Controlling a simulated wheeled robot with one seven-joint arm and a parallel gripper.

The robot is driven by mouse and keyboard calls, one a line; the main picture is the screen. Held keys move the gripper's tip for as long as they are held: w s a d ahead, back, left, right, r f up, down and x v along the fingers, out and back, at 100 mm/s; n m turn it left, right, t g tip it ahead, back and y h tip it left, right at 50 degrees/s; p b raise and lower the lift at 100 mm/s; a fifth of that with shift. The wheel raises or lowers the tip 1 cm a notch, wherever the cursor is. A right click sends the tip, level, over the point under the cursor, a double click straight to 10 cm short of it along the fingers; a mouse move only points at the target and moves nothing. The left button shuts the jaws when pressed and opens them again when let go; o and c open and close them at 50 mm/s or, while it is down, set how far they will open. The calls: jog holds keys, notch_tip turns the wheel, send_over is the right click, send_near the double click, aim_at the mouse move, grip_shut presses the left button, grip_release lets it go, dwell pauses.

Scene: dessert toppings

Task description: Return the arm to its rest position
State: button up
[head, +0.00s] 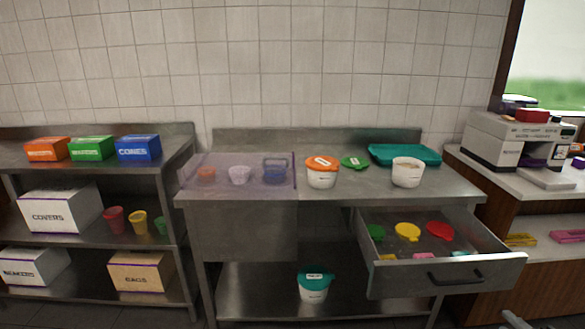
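My gripper is not clearly in view. A small light-grey rounded shape shows at the bottom edge, right of centre. It may be part of my arm, but I cannot tell which part. No gripper fingers can be made out, so what they hold is hidden. The steel table (330,190) stands in the middle. Its right drawer (450,277) is pulled open, with green, yellow and red round lids (408,231) and small coloured items inside.
On the table are a clear tray of cups (238,160), an orange-lidded tub (321,178), a loose green lid (355,162), an open white tub (407,172) and a teal tray (404,154). A teal-lidded tub (314,291) stands below. Shelves (85,230) stand left; a machine counter (520,175) right.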

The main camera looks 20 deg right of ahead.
jog(key=w+a+r+n+g+y, duration=0.3)
jog(key=w+a+n+g+y, duration=0.35)
jog(key=w+a+n, duration=0.85)
jog(key=s+a+r+n+g+h, duration=0.2)
jog(key=a+r+n+g, duration=0.45)
jog(key=a, duration=0.65)
jog(key=s+a+r+n+g, duration=0.1)
jog(key=s+a+r+n, duration=0.2)
jog(key=s+a+r, duration=0.2)
jog(key=s+a+r+n+g, duration=0.1)
jog(key=s+a+r+n, duration=0.2)
jog(key=s+a+r, duration=0.2)
jog(key=s+a, duration=0.3)
jog(key=s, duration=0.4)
jog(key=shift+r, duration=0.3)
jog(key=shift+n+h, duration=0.25)
